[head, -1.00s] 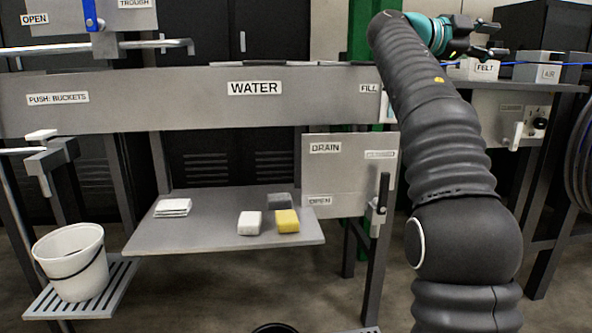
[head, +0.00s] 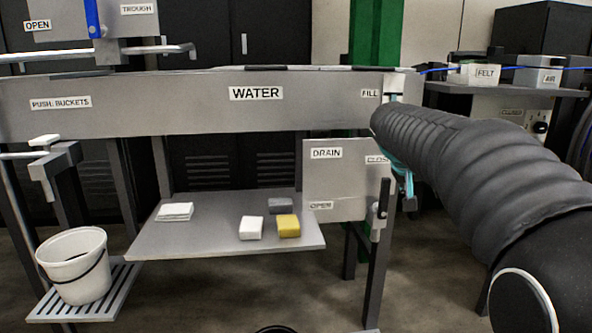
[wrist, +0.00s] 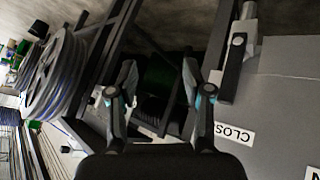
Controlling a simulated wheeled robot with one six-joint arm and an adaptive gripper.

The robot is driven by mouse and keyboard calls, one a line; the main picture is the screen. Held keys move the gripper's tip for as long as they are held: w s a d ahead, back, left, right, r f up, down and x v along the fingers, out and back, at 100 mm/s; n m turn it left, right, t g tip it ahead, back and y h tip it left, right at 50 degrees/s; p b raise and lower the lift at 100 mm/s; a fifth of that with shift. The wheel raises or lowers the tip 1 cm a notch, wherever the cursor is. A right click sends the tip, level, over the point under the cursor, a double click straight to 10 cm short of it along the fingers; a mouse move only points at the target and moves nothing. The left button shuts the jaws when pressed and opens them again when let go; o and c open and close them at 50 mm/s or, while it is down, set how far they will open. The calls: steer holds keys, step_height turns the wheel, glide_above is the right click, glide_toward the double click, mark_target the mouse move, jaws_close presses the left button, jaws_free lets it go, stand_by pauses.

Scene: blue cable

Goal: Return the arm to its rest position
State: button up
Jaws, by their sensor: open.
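My gripper (wrist: 158,82) is open in the wrist view, with its two fingers apart and nothing held between them. In the head view my dark ribbed arm reaches in from the right and hides most of the gripper. Only a teal part of it shows beside the drain panel (head: 345,175). In the wrist view the drain panel (wrist: 275,100) lies to the right of the fingers, with its lever close to the right finger. A blue cable (head: 434,71) runs along the shelf at the upper right, well apart from the gripper.
A felt box (head: 474,75) and an air box (head: 538,75) stand on the right shelf. A white bucket (head: 75,262) stands at the lower left. A low shelf (head: 190,239) holds sponges and a white stack. A cable reel (wrist: 54,75) shows at the wrist view's left.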

steer(key=s+a+f+n+y+p, duration=0.1)
steer(key=s+a+f+y, duration=0.1)
steer(key=s, duration=0.8)
steer(key=s+a+f+n+y+p, duration=0.1)
steer(key=s+a+f, duration=0.3)
steer(key=s, duration=0.7)
steer(key=s+a+f+n+y+p, duration=0.2)
steer(key=s+a, duration=0.4)
steer(key=s, duration=0.4)
steer(key=shift+s+f+y+p, duration=0.2)
steer(key=shift+f+y+p, duration=0.3)
steer(key=shift+f+y, duration=0.4)
steer(key=shift+a+f, duration=0.1)
